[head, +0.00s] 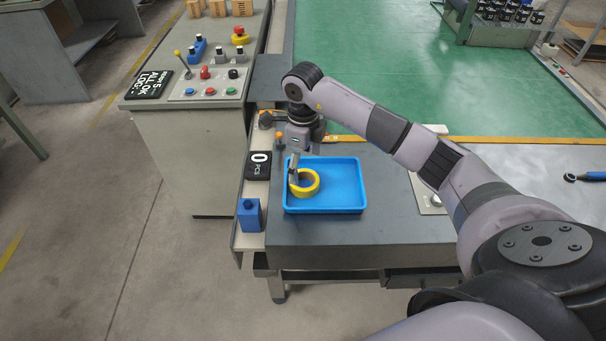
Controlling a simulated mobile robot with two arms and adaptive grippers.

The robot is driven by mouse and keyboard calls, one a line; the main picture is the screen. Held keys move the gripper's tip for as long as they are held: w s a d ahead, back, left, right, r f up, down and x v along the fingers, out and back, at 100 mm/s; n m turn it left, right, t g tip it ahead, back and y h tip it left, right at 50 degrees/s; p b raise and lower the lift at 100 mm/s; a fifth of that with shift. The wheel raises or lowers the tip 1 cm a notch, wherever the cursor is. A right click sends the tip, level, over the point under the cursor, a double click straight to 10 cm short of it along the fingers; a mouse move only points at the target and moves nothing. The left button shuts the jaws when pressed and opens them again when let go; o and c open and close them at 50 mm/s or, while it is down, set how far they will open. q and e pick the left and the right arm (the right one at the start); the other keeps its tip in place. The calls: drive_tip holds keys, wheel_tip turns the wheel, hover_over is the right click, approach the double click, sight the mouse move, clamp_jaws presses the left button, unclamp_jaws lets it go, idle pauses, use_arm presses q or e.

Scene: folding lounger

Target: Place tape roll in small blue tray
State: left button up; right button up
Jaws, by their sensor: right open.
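The yellow tape roll (314,190) lies in the left part of the small blue tray (345,207). The tray sits on the dark grey table top. My right gripper (294,183) points down into the tray at the left side of the roll, and its jaws are open. Its fingers overlap the roll's left edge in the picture; I cannot tell whether they touch it. Part of the roll's left side is hidden behind the fingers. My left gripper does not show.
A control panel (208,84) with buttons is at the upper left. A blue-handled tool (592,176) lies at the far right. Bare table (330,245) shows in front of the tray.

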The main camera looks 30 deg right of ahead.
wheel_tip(320, 180, up, 7)
drive_tip(key=shift+b, duration=0.45)
idle(0.3)
